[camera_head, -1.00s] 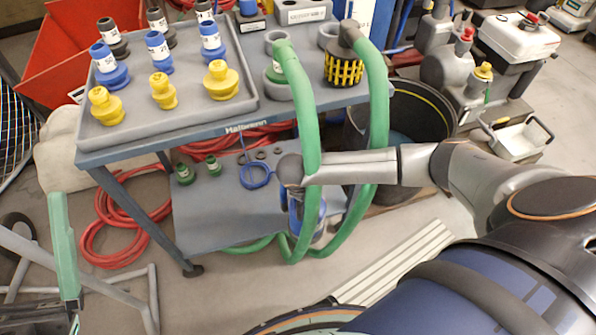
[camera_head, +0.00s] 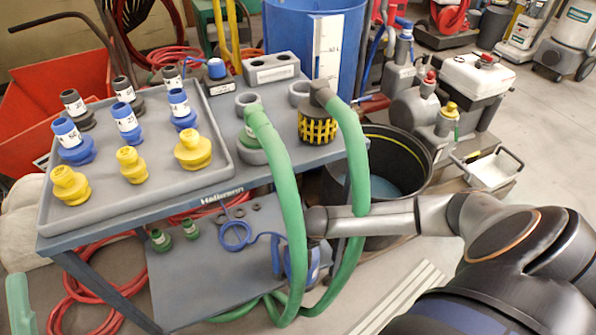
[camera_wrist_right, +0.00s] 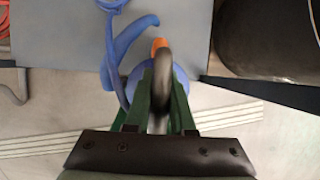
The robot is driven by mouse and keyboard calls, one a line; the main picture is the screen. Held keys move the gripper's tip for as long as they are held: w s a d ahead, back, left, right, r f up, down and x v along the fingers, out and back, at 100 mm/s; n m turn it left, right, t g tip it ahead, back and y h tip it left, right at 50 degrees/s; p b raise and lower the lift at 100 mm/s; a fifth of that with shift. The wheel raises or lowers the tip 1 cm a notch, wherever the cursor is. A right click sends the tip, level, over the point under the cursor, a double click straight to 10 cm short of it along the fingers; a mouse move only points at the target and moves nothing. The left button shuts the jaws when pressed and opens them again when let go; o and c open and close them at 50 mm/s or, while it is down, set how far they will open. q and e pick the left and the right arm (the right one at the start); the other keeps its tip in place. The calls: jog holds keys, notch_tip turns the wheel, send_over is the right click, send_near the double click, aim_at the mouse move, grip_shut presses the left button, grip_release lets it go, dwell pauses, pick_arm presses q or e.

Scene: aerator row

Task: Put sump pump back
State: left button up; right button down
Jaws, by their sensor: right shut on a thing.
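The sump pump (camera_wrist_right: 134,78) is a blue body with a dark grey curved handle and a bit of orange. My right gripper (camera_wrist_right: 162,82) is shut on its handle, with green fingers on either side. In the head view the pump (camera_head: 311,266) hangs at the right front of the lower shelf (camera_head: 195,285), partly behind the green hoses. My right gripper is mostly hidden there. The pump's blue cable (camera_head: 236,236) lies coiled on that shelf. I cannot tell if the pump touches the shelf. A green finger of my left gripper (camera_head: 18,300) shows at the left edge, empty.
A black bucket (camera_head: 400,165) stands right of the cart. A grey tray (camera_head: 222,150) on top holds several fittings. Red hose lies on the floor.

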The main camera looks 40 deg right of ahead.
pick_arm(q)
notch_tip(320, 180, down, 7)
jog(key=d+b, duration=0.1)
jog(key=b, duration=0.5)
jog(key=shift+g+h, duration=0.3)
jog(key=shift+g, duration=0.1)
pick_arm(e)
jog(key=w+d, duration=0.3)
jog(key=w, duration=1.1)
jog(key=shift+d+r, duration=0.15)
pick_arm(q)
jog(key=f+b, duration=0.1)
jog(key=f, duration=0.1)
jog(key=f+b, duration=0.1)
jog(key=shift+w+d+b, duration=0.15)
jog(key=shift+w+b, duration=0.1)
jog(key=shift+b, duration=0.05)
pick_arm(e)
jog(key=x, duration=0.3)
jog(key=shift+s+f, duration=0.15)
jog(key=shift+f, duration=0.2)
jog(key=c, duration=1.1)
grip_release()
jog(key=shift+s+f, duration=0.2)
pick_arm(q)
jog(key=shift+s, duration=0.1)
pick_arm(e)
jog(key=o, duration=0.3)
jog(key=shift+o, duration=0.2)
